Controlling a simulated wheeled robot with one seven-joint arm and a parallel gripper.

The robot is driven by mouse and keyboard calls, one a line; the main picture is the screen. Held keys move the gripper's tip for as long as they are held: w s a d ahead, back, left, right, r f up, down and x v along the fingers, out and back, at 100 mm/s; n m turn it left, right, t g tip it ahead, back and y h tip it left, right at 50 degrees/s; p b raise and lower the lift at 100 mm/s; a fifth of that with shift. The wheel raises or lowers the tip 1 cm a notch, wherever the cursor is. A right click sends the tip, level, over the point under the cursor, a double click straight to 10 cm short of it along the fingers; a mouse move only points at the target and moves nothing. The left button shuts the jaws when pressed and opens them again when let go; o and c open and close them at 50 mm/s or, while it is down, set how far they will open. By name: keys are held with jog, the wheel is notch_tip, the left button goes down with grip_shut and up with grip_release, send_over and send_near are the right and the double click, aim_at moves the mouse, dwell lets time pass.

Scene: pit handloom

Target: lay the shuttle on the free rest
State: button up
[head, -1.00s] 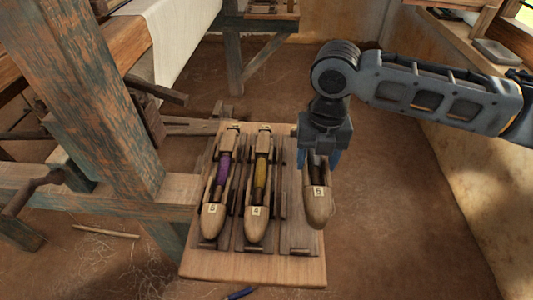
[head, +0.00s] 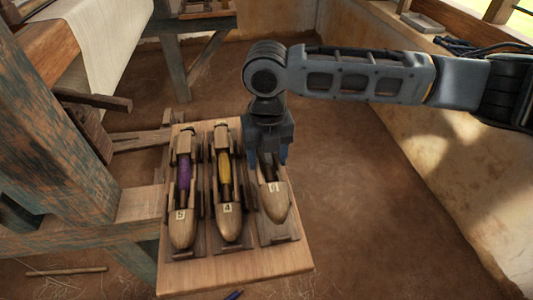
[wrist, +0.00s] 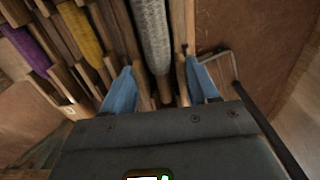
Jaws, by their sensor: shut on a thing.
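A wooden shuttle (head: 275,203) with a small label is held in my gripper (head: 267,155). It points toward the near edge and is lined up over the rightmost rest (head: 280,236) of the wooden board. I cannot tell whether it touches that rest or hangs just above it. In the wrist view the blue fingers of my gripper (wrist: 161,90) stand on both sides of the shuttle, which carries a pale grey bobbin (wrist: 150,35). My gripper hides the shuttle's far end in the head view.
Shuttle 5 (head: 182,215) with purple thread and shuttle 4 (head: 229,215) with yellow thread lie on the rests to the left. The board (head: 240,271) has bare room at its near edge. The loom post (head: 75,150) stands left; the wall (head: 450,170) is right.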

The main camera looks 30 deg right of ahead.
jog(key=shift+f+b, duration=1.05)
jog(key=shift+f, duration=1.25)
jog(key=o, duration=1.3)
jog(key=shift+r+p, duration=3.25)
jog(key=shift+r, duration=0.8)
